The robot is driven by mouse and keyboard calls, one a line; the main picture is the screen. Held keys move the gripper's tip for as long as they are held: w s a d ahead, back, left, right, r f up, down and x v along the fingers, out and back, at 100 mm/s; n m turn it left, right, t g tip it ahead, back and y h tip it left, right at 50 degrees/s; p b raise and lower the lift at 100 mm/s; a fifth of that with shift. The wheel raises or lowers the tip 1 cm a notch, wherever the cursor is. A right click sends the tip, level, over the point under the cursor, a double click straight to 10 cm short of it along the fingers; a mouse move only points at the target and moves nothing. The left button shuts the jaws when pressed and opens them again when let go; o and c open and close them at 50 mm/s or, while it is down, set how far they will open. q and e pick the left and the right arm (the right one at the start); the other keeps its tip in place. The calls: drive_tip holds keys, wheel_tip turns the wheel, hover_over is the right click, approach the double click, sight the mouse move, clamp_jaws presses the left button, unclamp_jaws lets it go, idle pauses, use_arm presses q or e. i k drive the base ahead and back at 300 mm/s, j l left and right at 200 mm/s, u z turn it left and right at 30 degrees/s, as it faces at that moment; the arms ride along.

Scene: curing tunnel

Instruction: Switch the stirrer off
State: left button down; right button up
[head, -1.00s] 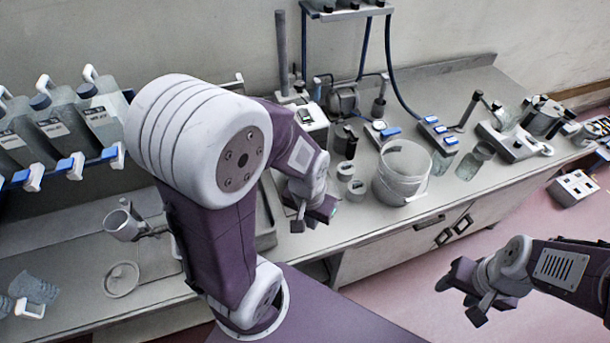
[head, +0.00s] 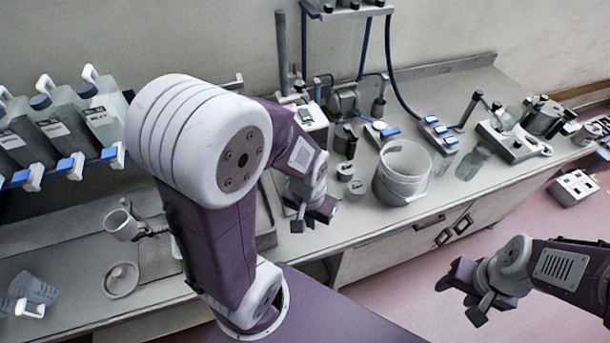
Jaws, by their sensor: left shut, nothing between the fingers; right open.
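A bench unit with a tall grey rod and a white front panel (head: 313,118) stands at the back of the bench, and it looks like the stirrer. Its switch is too small to make out, and my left arm hides part of its surroundings. My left gripper (head: 308,222) is shut and empty, in front of that unit and left of the white bucket, near the bench's front edge. My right gripper (head: 458,292) is open and empty, in front of the bench over the pink floor at the lower right.
A white bucket (head: 398,190) stands right of my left gripper, with small jars (head: 345,171) beside it. A dark motor-like unit (head: 343,98) stands behind. Glass jars and a switch box (head: 513,143) are further right. Blue-tapped bottles (head: 55,140) line the left. A metal tray's edge is behind my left arm.

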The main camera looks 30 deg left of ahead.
sight(305, 116)
drive_tip(key=k+j+u, duration=0.1)
drive_tip(key=u, duration=1.05)
